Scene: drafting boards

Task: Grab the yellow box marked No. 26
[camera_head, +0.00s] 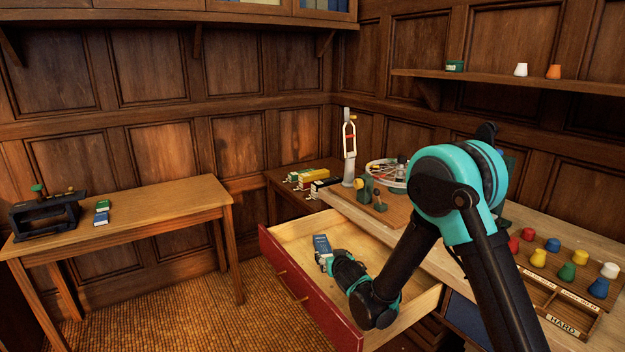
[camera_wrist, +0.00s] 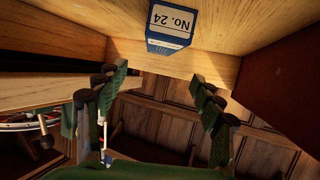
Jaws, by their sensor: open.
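A yellow box (camera_head: 315,174) lies on the dark side table at the back, between a green box (camera_head: 299,173) and a dark box with red (camera_head: 325,184). Its marking is too small to read. My gripper (camera_head: 326,262) is down in the open drawer, well in front of and below the yellow box. In the wrist view its two green-padded fingers (camera_wrist: 158,98) stand wide apart with nothing between them. A blue and white box marked No. 24 (camera_wrist: 173,22) is just beyond the fingertips; it shows in the head view (camera_head: 322,244) inside the drawer. The yellow box is not in the wrist view.
The open drawer (camera_head: 285,234) has a red front and wooden walls around my gripper. A worktop holds a stand (camera_head: 348,150) and a tray of coloured knobs (camera_head: 545,290). A left table (camera_head: 150,205) has blue and green boxes. Floor between is clear.

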